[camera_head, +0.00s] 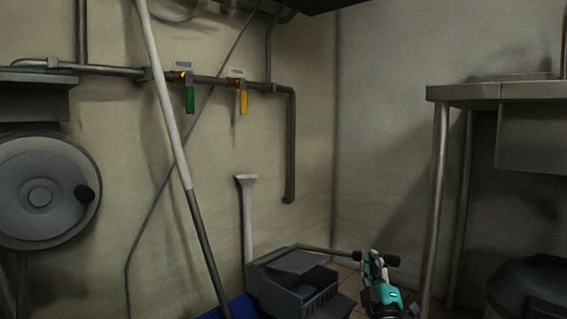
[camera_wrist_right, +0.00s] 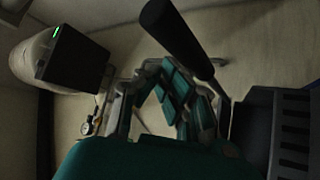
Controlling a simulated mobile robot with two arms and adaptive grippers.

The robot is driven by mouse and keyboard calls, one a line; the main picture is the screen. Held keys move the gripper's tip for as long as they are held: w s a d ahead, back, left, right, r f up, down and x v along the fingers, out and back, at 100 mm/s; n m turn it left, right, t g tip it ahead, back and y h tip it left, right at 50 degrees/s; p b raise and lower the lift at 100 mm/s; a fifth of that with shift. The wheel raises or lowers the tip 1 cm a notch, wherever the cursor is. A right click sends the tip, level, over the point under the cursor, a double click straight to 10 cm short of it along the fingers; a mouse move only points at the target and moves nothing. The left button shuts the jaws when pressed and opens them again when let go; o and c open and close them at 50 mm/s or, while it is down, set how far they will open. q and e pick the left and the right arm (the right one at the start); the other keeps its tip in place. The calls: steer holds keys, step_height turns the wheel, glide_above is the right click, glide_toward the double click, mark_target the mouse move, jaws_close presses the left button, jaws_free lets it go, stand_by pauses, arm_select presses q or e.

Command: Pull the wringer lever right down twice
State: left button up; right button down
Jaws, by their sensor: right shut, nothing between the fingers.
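The wringer (camera_head: 290,264) is a dark grey box low at the centre of the head view. Its lever (camera_head: 330,252) is a thin rod running nearly level to the right, ending in a black grip (camera_head: 392,261). My right gripper (camera_head: 372,261) is at the grip, its fingers shut with nothing between them. In the right wrist view, the black grip (camera_wrist_right: 175,36) slants close past the fingers (camera_wrist_right: 170,88), and the ribbed wringer (camera_wrist_right: 290,135) is at the right. Whether fingers and grip touch, I cannot tell. My left gripper is out of view.
Wall pipes carry a green valve handle (camera_head: 190,99) and a yellow one (camera_head: 243,102). A metal table (camera_head: 470,92) stands at the right, its leg (camera_head: 436,200) near my right arm. A round reel (camera_head: 45,190) is at the left.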

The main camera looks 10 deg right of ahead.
steer(key=shift+d+f+g, duration=0.3)
steer(key=shift+d+f, duration=0.05)
steer(key=shift+f, duration=0.3)
step_height(320, 180, up, 11)
steer(key=shift+a, duration=0.2)
steer(key=shift+a+r, duration=0.1)
steer(key=shift+a, duration=0.05)
stand_by(0.3)
